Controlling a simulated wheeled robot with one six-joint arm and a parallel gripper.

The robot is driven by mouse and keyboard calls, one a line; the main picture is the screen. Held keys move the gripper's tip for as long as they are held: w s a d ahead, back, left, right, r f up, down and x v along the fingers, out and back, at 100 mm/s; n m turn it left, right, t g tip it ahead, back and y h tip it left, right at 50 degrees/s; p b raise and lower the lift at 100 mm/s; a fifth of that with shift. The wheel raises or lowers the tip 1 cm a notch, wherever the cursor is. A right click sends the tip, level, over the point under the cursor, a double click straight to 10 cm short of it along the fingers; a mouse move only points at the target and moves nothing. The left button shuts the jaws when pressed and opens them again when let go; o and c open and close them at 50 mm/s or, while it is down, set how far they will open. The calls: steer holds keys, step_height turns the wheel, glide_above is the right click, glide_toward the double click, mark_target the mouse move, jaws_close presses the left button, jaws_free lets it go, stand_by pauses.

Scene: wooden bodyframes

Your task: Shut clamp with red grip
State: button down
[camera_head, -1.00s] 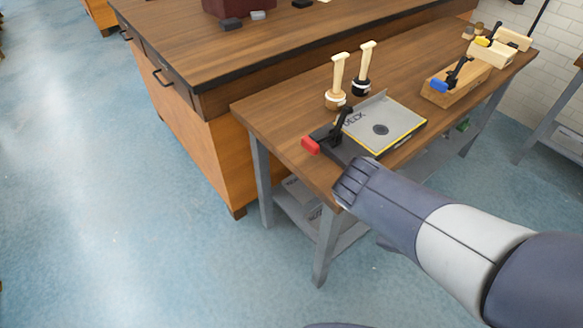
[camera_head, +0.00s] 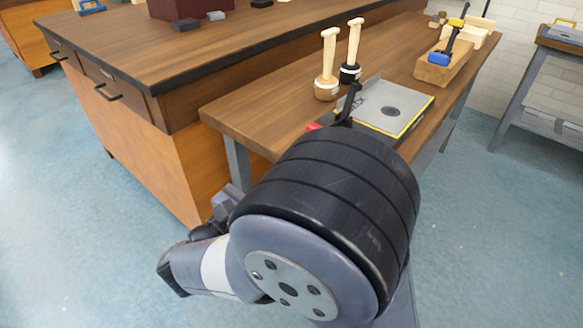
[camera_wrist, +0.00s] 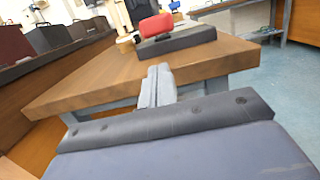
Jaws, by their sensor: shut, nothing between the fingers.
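The red grip (camera_wrist: 156,25) of the clamp sits above its dark base (camera_wrist: 177,42) near the edge of the wooden table in the wrist view. In the head view only a bit of the red grip (camera_head: 313,127) and the clamp's black arm (camera_head: 347,104) show; my own arm hides the rest. My gripper (camera_wrist: 157,72) is shut and empty. Its fingers point toward the table edge, below the red grip in the picture and apart from it.
A blue-gripped clamp (camera_head: 440,58) sits on a wooden block (camera_head: 430,73) farther along. A larger bench (camera_head: 120,60) stands at the left.

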steer(key=b+x, duration=0.1)
steer(key=x, duration=0.9)
steer(key=shift+s+b, duration=0.1)
steer(key=shift+b, duration=0.3)
steer(key=shift+r, duration=0.2)
steer(key=shift+r+g+p, duration=0.25)
steer(key=shift+g+p, duration=0.05)
steer(key=shift+p, duration=0.6)
